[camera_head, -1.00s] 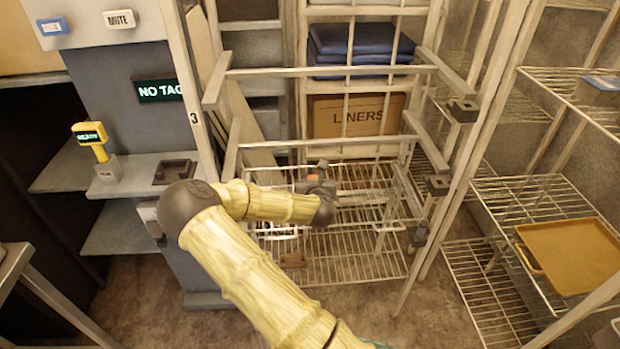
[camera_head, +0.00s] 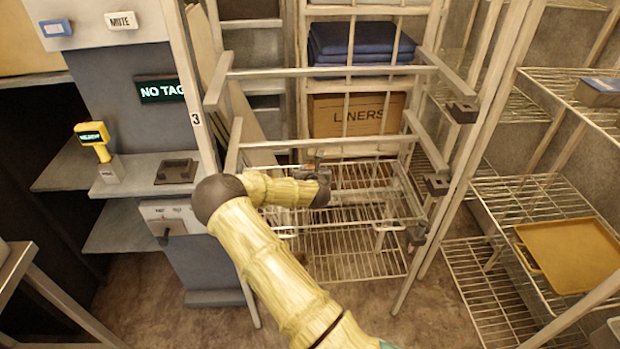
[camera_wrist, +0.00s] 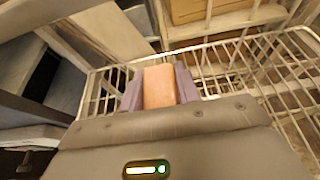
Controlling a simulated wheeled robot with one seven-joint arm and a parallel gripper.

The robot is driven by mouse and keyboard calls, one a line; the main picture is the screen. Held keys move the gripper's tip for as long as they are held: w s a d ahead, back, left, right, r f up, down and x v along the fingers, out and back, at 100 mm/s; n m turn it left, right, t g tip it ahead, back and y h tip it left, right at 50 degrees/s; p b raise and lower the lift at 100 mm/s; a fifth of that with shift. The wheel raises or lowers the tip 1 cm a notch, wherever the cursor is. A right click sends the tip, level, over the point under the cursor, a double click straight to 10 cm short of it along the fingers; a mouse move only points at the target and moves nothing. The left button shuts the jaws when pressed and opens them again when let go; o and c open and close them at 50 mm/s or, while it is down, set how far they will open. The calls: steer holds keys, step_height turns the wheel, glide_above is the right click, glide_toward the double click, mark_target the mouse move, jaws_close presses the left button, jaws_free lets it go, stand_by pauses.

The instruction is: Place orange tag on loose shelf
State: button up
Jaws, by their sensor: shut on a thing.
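An orange tag (camera_wrist: 159,87), a small flat-faced block, is held between the two purple-grey fingers of my gripper (camera_wrist: 160,90) in the wrist view. In the head view my gripper (camera_head: 312,165) is mostly hidden by my own wrist; a small orange patch shows there. It is over the back part of a wire shelf (camera_head: 350,262) inside the gate-like frame. The wire rails and mesh also show around and beyond the tag in the wrist view (camera_wrist: 262,72). I cannot tell for sure which wire shelf is the loose one, or whether the tag touches it.
A grey barred frame (camera_head: 330,72) stands around the wire shelf. Behind it are a LINERS box (camera_head: 355,116) and blue folded stacks (camera_head: 360,40). An ochre tray (camera_head: 570,255) lies on the right rack.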

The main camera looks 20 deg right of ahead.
step_height(320, 180, down, 3)
steer(key=shift+d+f, duration=0.1)
steer(key=shift+f, duration=0.05)
steer(key=shift+w+f, duration=0.25)
steer(key=o, duration=1)
steer(key=shift+a, duration=0.2)
steer(key=shift+d, duration=0.1)
steer(key=shift+d, duration=0.1)
steer(key=shift+s+r, duration=0.15)
steer(key=shift+s, duration=0.3)
steer(key=v, duration=1.1)
steer(key=shift+r, duration=0.1)
